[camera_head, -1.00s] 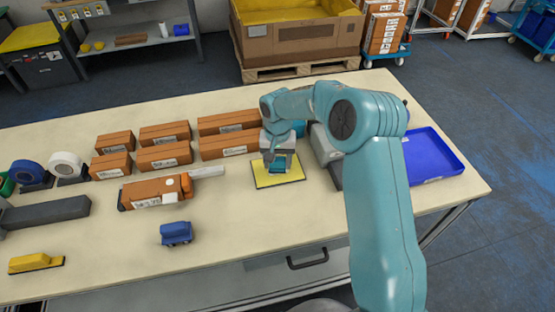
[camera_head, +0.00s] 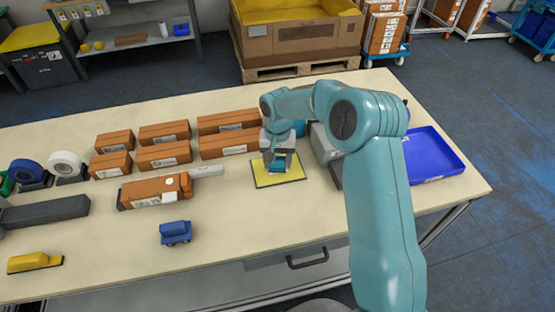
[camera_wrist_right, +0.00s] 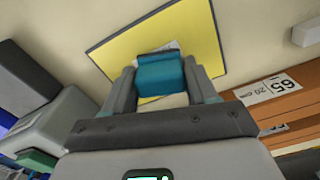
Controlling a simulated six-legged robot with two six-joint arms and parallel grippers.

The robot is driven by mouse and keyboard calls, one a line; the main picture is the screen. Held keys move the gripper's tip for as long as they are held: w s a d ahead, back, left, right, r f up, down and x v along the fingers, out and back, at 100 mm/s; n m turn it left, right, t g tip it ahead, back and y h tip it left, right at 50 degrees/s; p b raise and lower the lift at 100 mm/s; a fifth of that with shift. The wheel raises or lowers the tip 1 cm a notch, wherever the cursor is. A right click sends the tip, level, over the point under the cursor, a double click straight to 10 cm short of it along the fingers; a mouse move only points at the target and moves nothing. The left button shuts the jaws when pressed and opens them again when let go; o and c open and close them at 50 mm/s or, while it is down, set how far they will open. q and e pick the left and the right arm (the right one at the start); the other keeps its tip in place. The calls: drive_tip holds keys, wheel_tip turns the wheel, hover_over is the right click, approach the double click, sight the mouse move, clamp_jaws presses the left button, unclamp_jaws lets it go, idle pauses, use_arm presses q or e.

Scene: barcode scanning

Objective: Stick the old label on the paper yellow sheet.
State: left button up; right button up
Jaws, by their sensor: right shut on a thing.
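The yellow sheet (camera_head: 291,180) lies on the table right of the middle. It also shows in the right wrist view (camera_wrist_right: 120,48). My right gripper (camera_head: 279,168) is over the sheet, pointing down. In the right wrist view its fingers (camera_wrist_right: 165,82) are shut on a teal block (camera_wrist_right: 160,72). A small white label (camera_wrist_right: 172,45) with faint marks shows at the block's far edge, against the yellow. The block hides most of it, so I cannot tell if it is stuck or only touching. My left gripper is not in view.
Several brown boxes (camera_head: 229,145) stand left of the sheet. A blue tray (camera_head: 433,155) is at the right. The table front is mostly clear.

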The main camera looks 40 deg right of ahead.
sight(278, 159)
idle(0.6)
drive_tip(key=shift+r+p, duration=1.8)
drive_tip(key=shift+r, duration=1.1)
drive_tip(key=shift+r+p, duration=0.3)
drive_tip(key=shift+r, duration=0.35)
drive_tip(key=shift+f, duration=0.1)
drive_tip(key=shift+s, duration=0.1)
